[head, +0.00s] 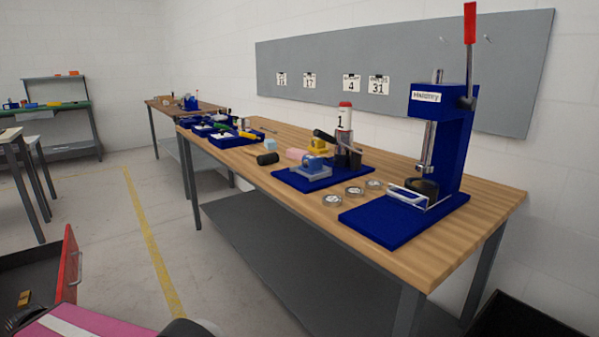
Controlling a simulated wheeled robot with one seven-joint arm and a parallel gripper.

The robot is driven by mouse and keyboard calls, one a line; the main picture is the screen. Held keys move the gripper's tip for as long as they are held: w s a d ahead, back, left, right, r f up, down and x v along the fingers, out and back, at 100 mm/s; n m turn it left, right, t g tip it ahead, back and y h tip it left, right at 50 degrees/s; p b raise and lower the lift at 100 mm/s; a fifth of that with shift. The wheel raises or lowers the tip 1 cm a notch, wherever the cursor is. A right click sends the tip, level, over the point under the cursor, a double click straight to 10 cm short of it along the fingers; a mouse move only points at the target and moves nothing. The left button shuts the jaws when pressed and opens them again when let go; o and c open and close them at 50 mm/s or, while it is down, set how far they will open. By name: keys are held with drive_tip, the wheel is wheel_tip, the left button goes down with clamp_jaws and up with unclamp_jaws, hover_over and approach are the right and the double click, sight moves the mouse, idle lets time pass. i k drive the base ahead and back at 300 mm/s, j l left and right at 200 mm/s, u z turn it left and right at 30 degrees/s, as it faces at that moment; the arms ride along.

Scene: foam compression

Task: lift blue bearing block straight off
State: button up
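A blue bearing block (316,164) sits on a grey plate (316,177) over a dark blue base (288,178) in the middle of the wooden bench. A yellow block (318,146) stands just behind it. A dark lever and an upright post with a red top (344,120), labelled 1, rise at its right. The exact contact under the block is too small to tell. My gripper is not in view.
A blue lever press (437,150) with a red handle stands at the bench's right end. Several round tins (354,191) lie in front. A pink block (295,154) and a black cylinder (267,159) lie left. An open red drawer (72,265) is at lower left; the floor (120,240) is clear.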

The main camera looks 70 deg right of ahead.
sight(312, 163)
drive_tip(key=z, duration=2.85)
drive_tip(key=l, duration=0.1)
drive_tip(key=k+u, duration=0.05)
